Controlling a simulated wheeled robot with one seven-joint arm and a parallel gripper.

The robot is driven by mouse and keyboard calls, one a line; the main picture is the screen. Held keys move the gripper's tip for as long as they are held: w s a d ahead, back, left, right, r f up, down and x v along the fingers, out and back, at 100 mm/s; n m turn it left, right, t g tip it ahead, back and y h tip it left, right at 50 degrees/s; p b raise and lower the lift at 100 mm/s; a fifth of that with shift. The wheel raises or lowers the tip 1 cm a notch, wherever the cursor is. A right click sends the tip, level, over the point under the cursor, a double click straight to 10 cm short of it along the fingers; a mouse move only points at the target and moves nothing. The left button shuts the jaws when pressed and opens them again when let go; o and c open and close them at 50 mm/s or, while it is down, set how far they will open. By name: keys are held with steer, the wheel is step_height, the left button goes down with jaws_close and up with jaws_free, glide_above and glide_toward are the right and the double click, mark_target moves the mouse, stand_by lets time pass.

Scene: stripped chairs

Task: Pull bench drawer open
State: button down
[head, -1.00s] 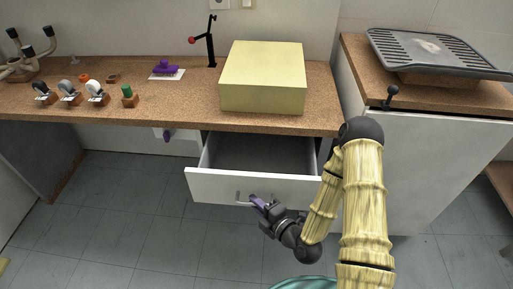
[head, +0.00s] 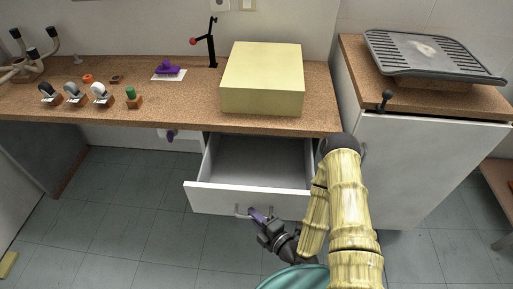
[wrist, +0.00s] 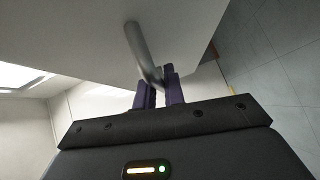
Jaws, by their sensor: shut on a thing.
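The white bench drawer (head: 215,199) hangs under the cork-topped bench and stands well out, with its grey inside showing empty. Its metal bar handle (head: 238,211) is on the front panel. My gripper (head: 259,215), with purple fingers, is shut on the handle at the drawer front. In the wrist view the handle (wrist: 141,50) runs down between the purple fingertips (wrist: 159,82), against the pale drawer front (wrist: 80,35).
A white cabinet (head: 425,165) with a grey tray (head: 435,55) stands right of the drawer.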

steer(key=shift+s+p, duration=1.2)
steer(key=shift+s, duration=0.65)
steer(key=c, duration=0.8)
jaws_free()
steer(key=p+v, duration=0.5)
steer(key=shift+s+d, duration=0.25)
steer(key=shift+d, duration=0.1)
steer(key=shift+a, duration=0.15)
